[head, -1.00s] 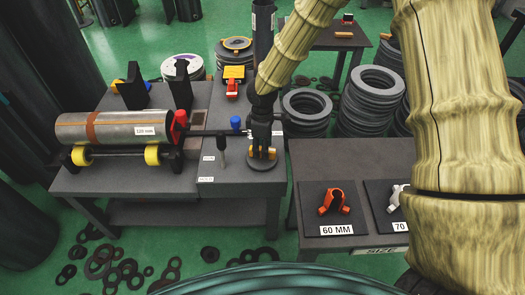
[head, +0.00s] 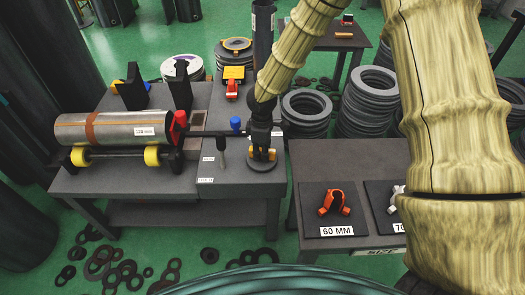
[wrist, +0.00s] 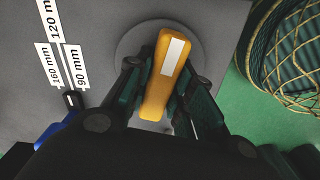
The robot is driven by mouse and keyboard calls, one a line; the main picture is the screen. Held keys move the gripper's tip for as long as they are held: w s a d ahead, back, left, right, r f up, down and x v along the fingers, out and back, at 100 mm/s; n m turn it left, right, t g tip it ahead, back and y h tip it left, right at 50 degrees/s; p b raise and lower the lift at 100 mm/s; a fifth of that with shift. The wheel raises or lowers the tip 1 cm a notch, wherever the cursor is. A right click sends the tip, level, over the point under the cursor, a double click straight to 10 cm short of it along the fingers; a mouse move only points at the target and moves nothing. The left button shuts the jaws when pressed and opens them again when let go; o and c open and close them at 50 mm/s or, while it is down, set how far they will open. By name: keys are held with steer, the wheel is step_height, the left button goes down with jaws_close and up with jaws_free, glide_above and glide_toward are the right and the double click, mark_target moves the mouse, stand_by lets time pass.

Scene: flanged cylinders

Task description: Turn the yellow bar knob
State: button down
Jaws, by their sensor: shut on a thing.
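The yellow bar knob (wrist: 158,100) has a white stripe on its top and sits on a round grey disc (wrist: 128,46) in the wrist view. The bar leans, its far end toward the right. My gripper (wrist: 164,82) has one finger on each side of the bar and is shut on it. In the head view my gripper (head: 261,135) points down over the disc (head: 262,164), and it hides most of the knob, with only yellow bits showing. Labels reading 120 mm, 160 mm and 90 mm (wrist: 78,66) lie left of the disc.
A blue-topped lever (head: 235,122) stands just left of my gripper. A metal cylinder (head: 112,127) lies on rollers further left. Stacked grey rings (head: 307,112) stand to the right. An orange clamp (head: 334,203) rests on the near right table.

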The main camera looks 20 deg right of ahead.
steer(key=shift+r+m+p, duration=0.2)
steer(key=shift+m+p, duration=0.6)
steer(key=shift+m, duration=0.2)
steer(key=shift+f+m+p, duration=0.2)
steer(key=shift+m+p, duration=0.45)
steer(key=shift+m, duration=0.55)
steer(key=c, duration=1.2)
jaws_free()
steer(key=shift+c, duration=0.2)
step_height(320, 180, up, 12)
